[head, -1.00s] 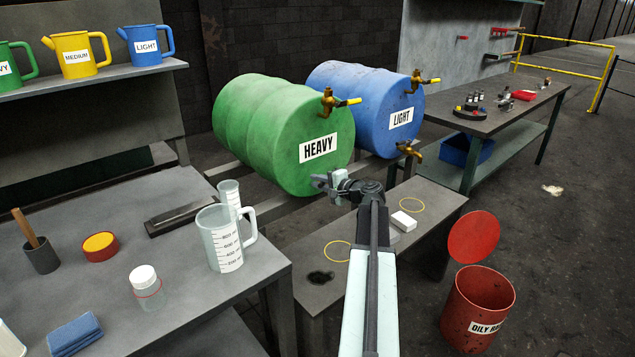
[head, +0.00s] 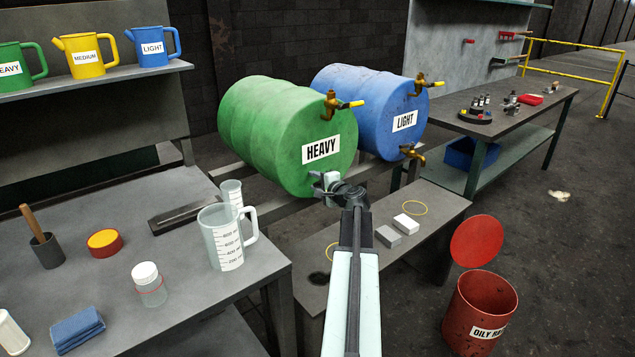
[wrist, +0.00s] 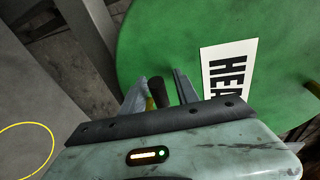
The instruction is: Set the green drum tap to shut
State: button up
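The green drum (head: 270,125) lies on its side on a rack, with a HEAVY label on its front face. A brass fitting with a yellow lever (head: 340,103) sticks out of its upper front. My gripper (head: 318,184) is at the drum's lower front edge and hides that part in the head view. In the wrist view, a dark-ended tap handle (wrist: 158,91) with a bit of yellow-brass below it stands between the fingers of my gripper (wrist: 160,84). A narrow gap shows to the right finger, so the fingers look open around it. The tap's body is mostly hidden.
The blue drum (head: 372,110) with two brass taps lies to the right. Below is a low bench (head: 445,205) with two small blocks and yellow rings. A measuring jug (head: 221,240) stands on the left table. A red bin (head: 480,305) stands at the lower right.

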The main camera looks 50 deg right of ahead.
jog(key=p+v, duration=0.1)
jog(key=v, duration=0.7)
jog(key=shift+p, duration=0.35)
jog(key=shift+d, duration=0.1)
jog(key=shift+c, duration=0.4)
